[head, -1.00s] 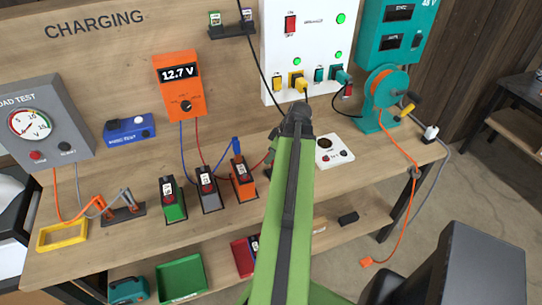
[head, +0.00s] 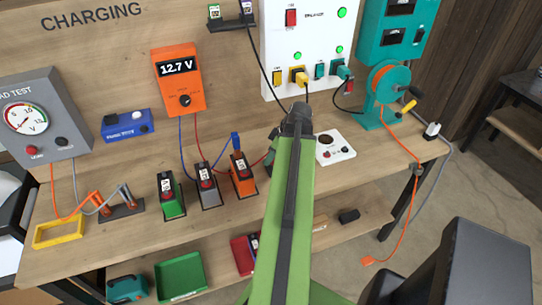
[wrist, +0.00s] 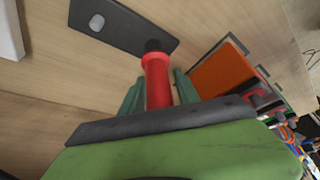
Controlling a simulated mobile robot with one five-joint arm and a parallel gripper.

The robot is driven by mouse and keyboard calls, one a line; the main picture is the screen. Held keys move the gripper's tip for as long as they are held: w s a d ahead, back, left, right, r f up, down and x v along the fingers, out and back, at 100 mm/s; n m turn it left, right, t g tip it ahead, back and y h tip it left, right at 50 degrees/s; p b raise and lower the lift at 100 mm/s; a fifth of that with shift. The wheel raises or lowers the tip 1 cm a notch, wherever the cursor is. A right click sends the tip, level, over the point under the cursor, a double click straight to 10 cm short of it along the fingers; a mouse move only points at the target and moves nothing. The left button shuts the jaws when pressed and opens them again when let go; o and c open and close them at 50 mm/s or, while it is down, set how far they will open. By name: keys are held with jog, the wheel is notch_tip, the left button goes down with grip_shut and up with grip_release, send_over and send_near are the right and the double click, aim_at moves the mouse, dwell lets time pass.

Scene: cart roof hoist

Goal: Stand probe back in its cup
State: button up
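In the wrist view a red probe (wrist: 158,83) with a dark end stands between the two green fingers of my gripper (wrist: 160,90). The fingers lie close along both its sides and look shut on it. Its dark end overlaps the near end of a dark plate (wrist: 125,24) on the bench. A pale round spot shows on that plate; I cannot tell whether the dark end is in a cup or above it. In the head view my arm hides the probe, and a red lead runs from the orange meter (head: 179,82) towards my gripper.
A blue probe (head: 235,140) stands at the orange battery (head: 242,184), beside the grey battery (head: 207,190) and green battery (head: 170,205). A white box with a dark round opening (head: 334,147) lies right of my arm. The bench front is fairly clear.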

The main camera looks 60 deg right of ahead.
jog(key=shift+o, duration=0.9)
jog(key=p+v, duration=1.6)
jog(key=v, duration=0.1)
jog(key=shift+r, duration=0.25)
